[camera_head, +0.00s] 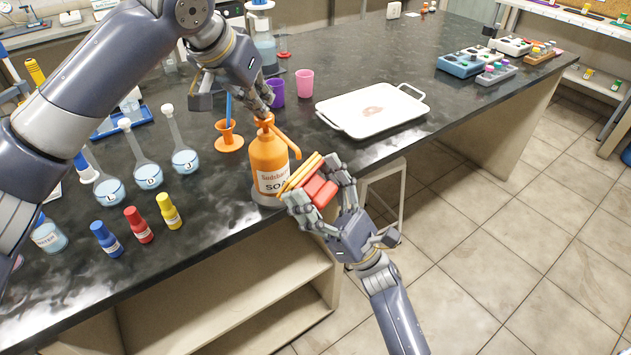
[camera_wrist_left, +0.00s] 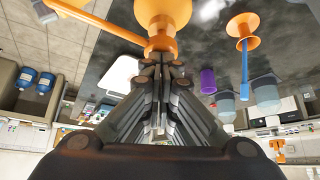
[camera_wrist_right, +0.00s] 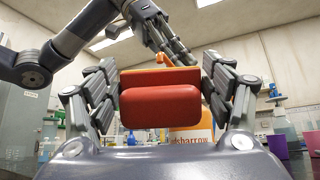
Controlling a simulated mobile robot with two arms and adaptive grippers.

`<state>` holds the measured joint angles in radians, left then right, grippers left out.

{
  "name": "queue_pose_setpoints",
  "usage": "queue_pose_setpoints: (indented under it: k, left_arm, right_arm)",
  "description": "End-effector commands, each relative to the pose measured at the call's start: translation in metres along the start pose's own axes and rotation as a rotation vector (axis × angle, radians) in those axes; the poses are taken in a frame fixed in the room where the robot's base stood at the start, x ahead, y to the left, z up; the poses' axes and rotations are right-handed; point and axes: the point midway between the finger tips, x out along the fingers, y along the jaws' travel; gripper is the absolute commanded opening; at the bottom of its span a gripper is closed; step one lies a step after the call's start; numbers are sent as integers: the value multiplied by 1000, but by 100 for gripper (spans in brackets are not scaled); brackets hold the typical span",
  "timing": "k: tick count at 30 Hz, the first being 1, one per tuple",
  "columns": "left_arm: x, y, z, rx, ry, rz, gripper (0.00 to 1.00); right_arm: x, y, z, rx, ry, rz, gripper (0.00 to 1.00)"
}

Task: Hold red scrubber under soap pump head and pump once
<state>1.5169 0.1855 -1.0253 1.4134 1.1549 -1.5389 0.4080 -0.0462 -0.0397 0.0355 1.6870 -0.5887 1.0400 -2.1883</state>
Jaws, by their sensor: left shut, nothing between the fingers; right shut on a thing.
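The orange soap bottle (camera_head: 268,163) with a white label stands upright near the bench's front edge. Its orange pump head (camera_head: 264,121) has a spout slanting down to the right. My left gripper (camera_head: 268,108) is shut and empty, its fingertips at the top of the pump head; in the left wrist view the fingertips (camera_wrist_left: 160,62) meet the orange pump top (camera_wrist_left: 160,45). My right gripper (camera_head: 318,185) is shut on the red scrubber (camera_head: 320,190), which has an orange-yellow layer, just right of the bottle below the spout. The scrubber (camera_wrist_right: 160,106) fills the right wrist view's middle. Whether fingertips press the pump is unclear.
An orange funnel stand (camera_head: 229,137) is behind the bottle. Purple (camera_head: 276,92) and pink (camera_head: 304,83) cups and a white tray (camera_head: 371,110) stand further back. Several flasks (camera_head: 148,175) and small coloured bottles (camera_head: 138,226) are at left. The floor at right is free.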

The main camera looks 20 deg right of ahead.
Motion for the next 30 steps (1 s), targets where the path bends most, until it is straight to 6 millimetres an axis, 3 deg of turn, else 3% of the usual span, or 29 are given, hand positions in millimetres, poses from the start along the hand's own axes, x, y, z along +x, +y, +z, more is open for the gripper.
queue_pose_setpoints:
  k: [11, 30]
  left_arm:
    - [5, 1, 5, 0, -12, 2, 0]
    - [-14, 0, -9, 0, -7, 1, 0]
  right_arm:
    - [0, 0, 0, 0, -1, 0, 55]
    - [0, 0, 0, 0, 0, 0, 55]
